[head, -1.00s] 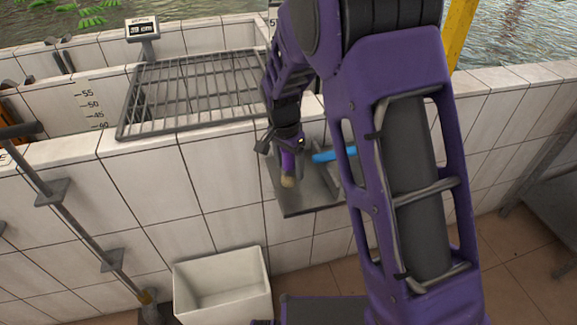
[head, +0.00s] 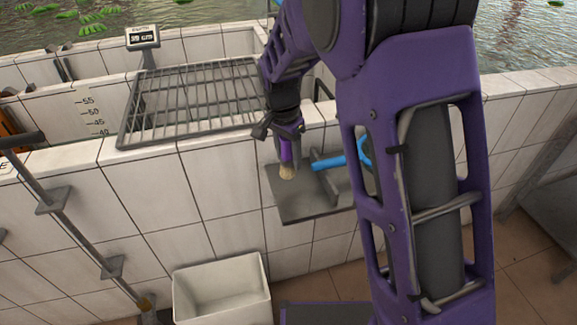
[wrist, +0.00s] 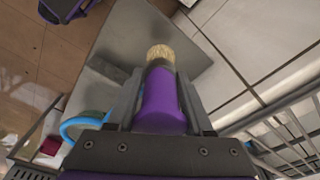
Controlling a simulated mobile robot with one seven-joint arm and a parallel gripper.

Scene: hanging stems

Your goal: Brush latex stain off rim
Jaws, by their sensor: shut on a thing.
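My gripper (head: 287,132) is shut on a brush with a purple handle (head: 285,150) and pale tan bristles (head: 287,173). In the wrist view the brush handle (wrist: 160,102) is between my fingers, with its bristles (wrist: 160,53) outward. In the head view the brush points down in front of the white-tiled basin wall, over a grey shelf, and its bristles appear clear of the rim (head: 120,157). I cannot make out a latex stain on the visible part of the rim; my arm hides part of it.
The grey shelf (head: 300,207) holds a blue-handled tool (head: 333,161). A metal grate (head: 195,95) lies across the basin top, beside a display (head: 143,38). A white bin (head: 222,290) stands on the floor below. A metal post with brackets (head: 75,222) is at left.

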